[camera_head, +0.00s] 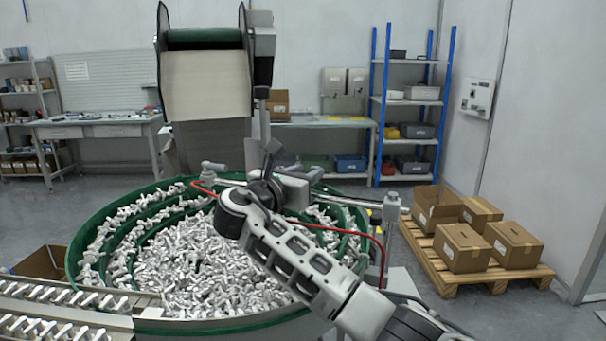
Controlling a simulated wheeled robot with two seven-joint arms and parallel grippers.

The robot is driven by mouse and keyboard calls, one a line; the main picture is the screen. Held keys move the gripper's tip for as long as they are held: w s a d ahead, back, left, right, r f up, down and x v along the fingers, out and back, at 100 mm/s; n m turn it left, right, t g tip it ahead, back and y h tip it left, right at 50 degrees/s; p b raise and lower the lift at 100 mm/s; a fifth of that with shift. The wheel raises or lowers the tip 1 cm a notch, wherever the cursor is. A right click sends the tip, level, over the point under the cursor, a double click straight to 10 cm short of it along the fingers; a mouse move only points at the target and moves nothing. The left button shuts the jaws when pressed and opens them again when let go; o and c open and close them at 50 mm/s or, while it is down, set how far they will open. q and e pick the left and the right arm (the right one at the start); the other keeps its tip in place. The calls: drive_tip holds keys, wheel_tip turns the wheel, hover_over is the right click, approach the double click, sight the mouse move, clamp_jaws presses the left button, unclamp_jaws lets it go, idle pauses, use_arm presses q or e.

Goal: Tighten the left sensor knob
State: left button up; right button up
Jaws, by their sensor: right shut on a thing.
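The left sensor mount (211,168) is a grey clamp on a short post at the bowl's back rim, with a red cable running right from it. My right gripper (270,160) is at the back of the bowl, to the right of this clamp. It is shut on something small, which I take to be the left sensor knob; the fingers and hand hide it. My right arm reaches there from the lower right, over the bowl. A second sensor mount (391,206) stands at the bowl's right side, also with a red cable. My left gripper is not in view.
The green-rimmed feeder bowl (84,236) is full of silvery parts. A track (70,302) with parts leaves it at lower left. A hopper with a belt (207,85) stands behind. Cartons (463,248) sit on a pallet (438,279) at right. Open floor lies beyond the bowl.

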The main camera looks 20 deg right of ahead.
idle(0.4)
drive_tip(key=o, duration=1)
drive_tip(key=shift+c, duration=0.2)
use_arm(q)
drive_tip(key=b, duration=0.1)
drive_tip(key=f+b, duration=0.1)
drive_tip(key=b, duration=0.1)
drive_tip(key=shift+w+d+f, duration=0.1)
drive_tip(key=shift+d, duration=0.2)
use_arm(e)
drive_tip(key=v, duration=1.6)
drive_tip(key=shift+w, duration=0.1)
